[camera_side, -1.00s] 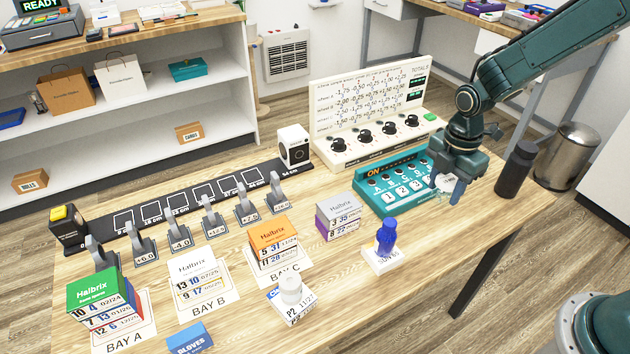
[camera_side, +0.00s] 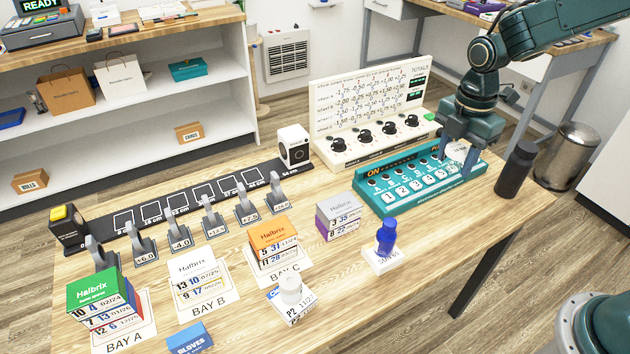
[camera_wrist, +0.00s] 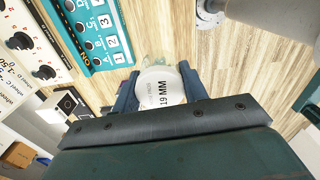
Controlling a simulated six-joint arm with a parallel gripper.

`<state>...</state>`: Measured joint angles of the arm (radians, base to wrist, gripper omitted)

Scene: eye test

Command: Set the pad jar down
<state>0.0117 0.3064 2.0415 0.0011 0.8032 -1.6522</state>
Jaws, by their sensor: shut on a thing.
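The pad jar (camera_side: 457,151) is a small clear jar with a white lid, held between the two blue fingers of my gripper (camera_side: 459,158). In the wrist view the lid of the pad jar (camera_wrist: 160,86) faces the camera and reads "19 MM". The fingers of my gripper (camera_wrist: 159,90) press on both sides of it. In the side view the jar appears over the right end of the teal button panel (camera_side: 400,200). I cannot tell how high above the surface it is. Its lower part is mostly hidden.
A black bottle (camera_side: 516,168) stands right of the panel. The white dial board (camera_side: 375,130) is behind. The wooden table's (camera_side: 400,310) front right is clear.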

